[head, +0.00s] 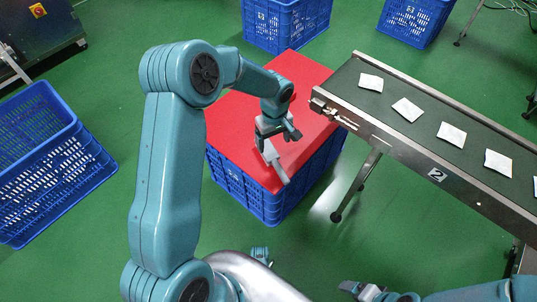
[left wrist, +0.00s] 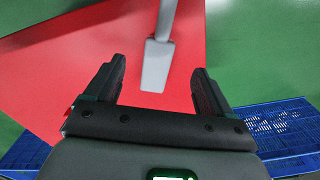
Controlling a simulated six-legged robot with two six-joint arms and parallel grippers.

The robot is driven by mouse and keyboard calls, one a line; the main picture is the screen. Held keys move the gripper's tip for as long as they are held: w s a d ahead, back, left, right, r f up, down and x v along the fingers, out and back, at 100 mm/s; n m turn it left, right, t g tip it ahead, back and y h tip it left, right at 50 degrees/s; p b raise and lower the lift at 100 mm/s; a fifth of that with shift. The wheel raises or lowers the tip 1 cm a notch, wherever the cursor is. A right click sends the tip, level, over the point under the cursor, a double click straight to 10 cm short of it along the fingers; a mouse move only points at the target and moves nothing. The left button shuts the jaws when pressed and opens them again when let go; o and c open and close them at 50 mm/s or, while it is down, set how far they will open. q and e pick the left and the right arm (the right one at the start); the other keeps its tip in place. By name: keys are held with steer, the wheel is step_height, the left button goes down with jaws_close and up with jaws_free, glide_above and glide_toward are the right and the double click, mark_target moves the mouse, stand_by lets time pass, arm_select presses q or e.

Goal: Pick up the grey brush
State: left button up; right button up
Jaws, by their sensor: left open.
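The grey brush (head: 274,164) lies on the red top (head: 238,125) of a blue crate, near its front edge. In the left wrist view the brush (left wrist: 157,62) has its wide flat end pointing toward my jaws. My left gripper (head: 278,137) is open above the red top, close to one end of the brush. In the left wrist view its two fingers (left wrist: 159,72) stand apart, with the wide end between them in the picture and not gripped. My right gripper (head: 358,289) is at the bottom edge, away from the brush; its jaw state is unclear.
A conveyor (head: 345,90) marked 2 carries several white teabag packets (head: 407,109) to the right of the crate (head: 262,204). Blue crates stand at the left (head: 92,185) and at the back (head: 289,30). Green floor (head: 110,95) is open between them.

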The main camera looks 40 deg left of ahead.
mark_target(272, 156)
arm_select(q)
step_height(272, 156, down, 5)
steer(key=shift+f+b, duration=0.15)
steer(key=shift+b, duration=0.3)
steer(key=f, duration=0.1)
steer(key=f+b, duration=0.1)
steer(key=f, duration=0.1)
steer(key=f+b, duration=0.1)
steer(key=f, duration=0.1)
steer(key=shift+w+a+f, duration=0.15)
steer(key=shift+a+f, duration=0.05)
steer(key=shift+a, duration=0.15)
steer(key=shift+r, duration=0.1)
steer(key=shift+c, duration=0.7)
steer(key=c, duration=1)
